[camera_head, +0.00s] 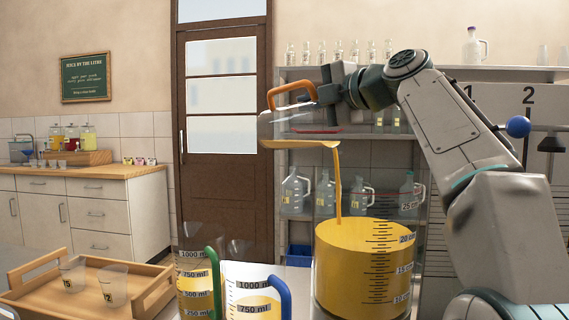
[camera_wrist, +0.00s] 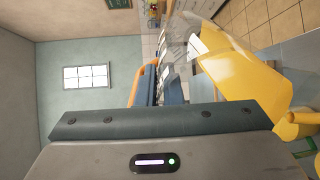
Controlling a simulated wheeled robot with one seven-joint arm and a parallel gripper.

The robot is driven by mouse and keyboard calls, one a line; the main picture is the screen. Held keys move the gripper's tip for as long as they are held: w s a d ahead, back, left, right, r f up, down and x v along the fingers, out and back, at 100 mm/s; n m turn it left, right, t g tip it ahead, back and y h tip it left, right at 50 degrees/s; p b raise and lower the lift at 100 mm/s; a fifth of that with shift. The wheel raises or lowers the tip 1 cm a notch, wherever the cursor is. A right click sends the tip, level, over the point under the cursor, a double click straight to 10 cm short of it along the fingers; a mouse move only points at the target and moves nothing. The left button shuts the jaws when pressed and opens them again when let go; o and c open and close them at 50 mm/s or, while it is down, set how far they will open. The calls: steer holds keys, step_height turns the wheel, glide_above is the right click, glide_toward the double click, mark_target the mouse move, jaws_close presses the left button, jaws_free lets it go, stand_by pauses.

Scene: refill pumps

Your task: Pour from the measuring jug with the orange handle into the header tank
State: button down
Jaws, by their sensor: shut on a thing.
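My gripper (camera_head: 322,97) is shut on the orange handle (camera_head: 292,93) of the clear measuring jug (camera_head: 290,126), held up and tipped far over. Yellow liquid lies along its lower side, and a yellow stream (camera_head: 338,185) runs from its lip into the header tank (camera_head: 362,262). The tank is a wide clear cylinder with a black scale; its yellow liquid stands a little above the 20 mark. In the wrist view, the tipped jug (camera_wrist: 235,75) with yellow liquid shows beyond the gripper, with its orange handle (camera_wrist: 144,80) at the jaws. The tank's base is cut off.
A green-handled jug (camera_head: 194,285) and a blue-handled jug (camera_head: 252,298), both with yellow liquid, stand left of the tank. A wooden tray (camera_head: 150,302) with two clear cups is farther left. Shelves (camera_head: 300,138) with bottles stand behind.

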steer(key=shift+s+d+r+t+y+b, duration=0.1)
steer(key=shift+s+d+t+y+b, duration=0.15)
steer(key=shift+b, duration=0.85)
steer(key=shift+r, duration=0.15)
steer(key=shift+s+b, duration=0.1)
steer(key=shift+b, duration=0.4)
steer(key=shift+r+t, duration=0.1)
steer(key=shift+t, duration=0.15)
steer(key=shift+s+d+y+b, duration=0.15)
steer(key=shift+y+b, duration=0.1)
steer(key=shift+b, duration=0.25)
